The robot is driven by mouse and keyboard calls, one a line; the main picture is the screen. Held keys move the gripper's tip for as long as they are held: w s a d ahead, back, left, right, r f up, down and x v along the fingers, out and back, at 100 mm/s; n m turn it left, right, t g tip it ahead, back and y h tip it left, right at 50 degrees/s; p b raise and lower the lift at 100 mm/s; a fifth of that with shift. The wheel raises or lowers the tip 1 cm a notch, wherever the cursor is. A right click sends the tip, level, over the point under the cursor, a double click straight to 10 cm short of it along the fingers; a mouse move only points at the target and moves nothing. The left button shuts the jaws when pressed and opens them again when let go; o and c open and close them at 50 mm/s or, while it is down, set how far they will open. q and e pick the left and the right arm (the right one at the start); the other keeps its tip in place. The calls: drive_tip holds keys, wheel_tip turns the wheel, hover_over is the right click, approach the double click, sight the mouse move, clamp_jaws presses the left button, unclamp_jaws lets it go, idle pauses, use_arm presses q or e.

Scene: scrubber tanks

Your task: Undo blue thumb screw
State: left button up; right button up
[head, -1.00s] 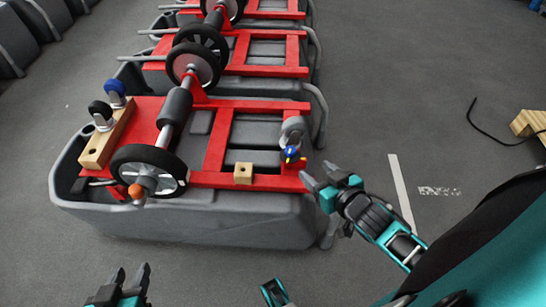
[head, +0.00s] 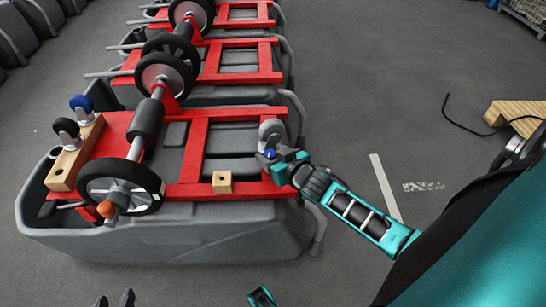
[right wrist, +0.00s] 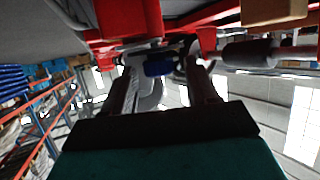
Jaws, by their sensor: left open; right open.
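The blue thumb screw (head: 270,154) sits at the right end of the red frame, just below a grey caster-like part (head: 271,131). My right gripper (head: 266,160) is open at the screw and partly covers it in the head view. In the right wrist view the blue screw (right wrist: 158,67) lies between the two fingers of the right gripper (right wrist: 160,75), near their tips. I cannot tell whether either finger touches it. My left gripper (head: 115,299) is open at the bottom edge of the head view, away from the tank and mostly cut off.
The red frame (head: 196,150) lies on a grey tank (head: 160,240). A wooden block (head: 76,153) at left carries a blue-topped (head: 81,103) and a black-topped part (head: 66,127). A small wooden block (head: 222,182) sits on the front bar.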

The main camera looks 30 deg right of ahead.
drive_tip(key=shift+c, duration=0.2)
drive_tip(key=c, duration=1)
drive_tip(key=shift+r+n+y+p, duration=0.2)
drive_tip(key=shift+n+y+p, duration=0.4)
drive_tip(key=shift+p, duration=0.15)
drive_tip(key=shift+d+n+y+p, duration=0.15)
drive_tip(key=shift+n+y+p, duration=0.15)
drive_tip(key=shift+f+n+y, duration=0.1)
drive_tip(key=shift+n+y, duration=0.4)
drive_tip(key=shift+y, duration=0.2)
use_arm(q)
drive_tip(key=shift+s+a+r, duration=0.1)
drive_tip(key=shift+a+r, duration=0.15)
drive_tip(key=shift+r, duration=0.4)
use_arm(e)
drive_tip(key=shift+y, duration=0.4)
use_arm(q)
drive_tip(key=shift+s+a, duration=0.1)
use_arm(e)
drive_tip(key=shift+f, duration=0.1)
drive_tip(key=o, duration=1)
drive_tip(key=shift+o, duration=0.2)
